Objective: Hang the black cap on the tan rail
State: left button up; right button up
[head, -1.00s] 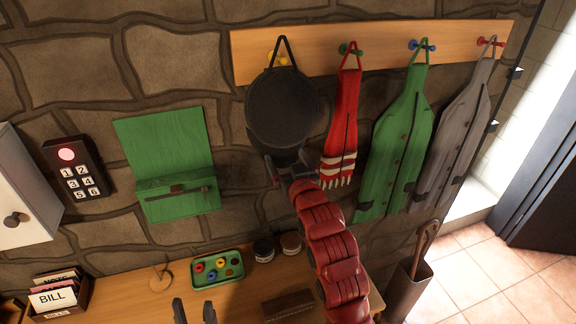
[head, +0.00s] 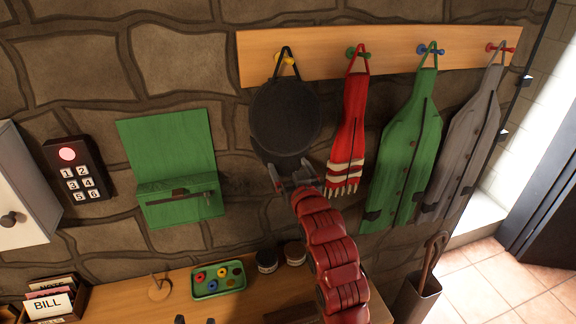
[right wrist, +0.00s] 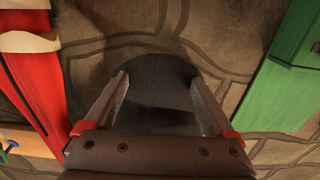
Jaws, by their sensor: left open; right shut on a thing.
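The black cap (head: 284,117) hangs flat near the wall, its loop up at the yellow peg (head: 285,58) at the left end of the tan rail (head: 330,59). The peg shows inside the loop; I cannot tell whether the loop bears on it. My right gripper (head: 293,176) is shut on the cap's lower edge. In the right wrist view the cap's dark brim (right wrist: 160,95) lies between the fingers. My left gripper (head: 195,320) is open, only its fingertips showing at the bottom edge.
A red scarf (head: 350,125), a green garment (head: 405,140) and a grey garment (head: 467,140) hang right of the cap. A green wall holder (head: 168,150) and keypad (head: 77,170) are left. Below, a wooden bench (head: 130,300) holds a green tray (head: 218,281) and jars (head: 267,260).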

jog(key=o, duration=1.1)
jog(key=shift+s, duration=0.1)
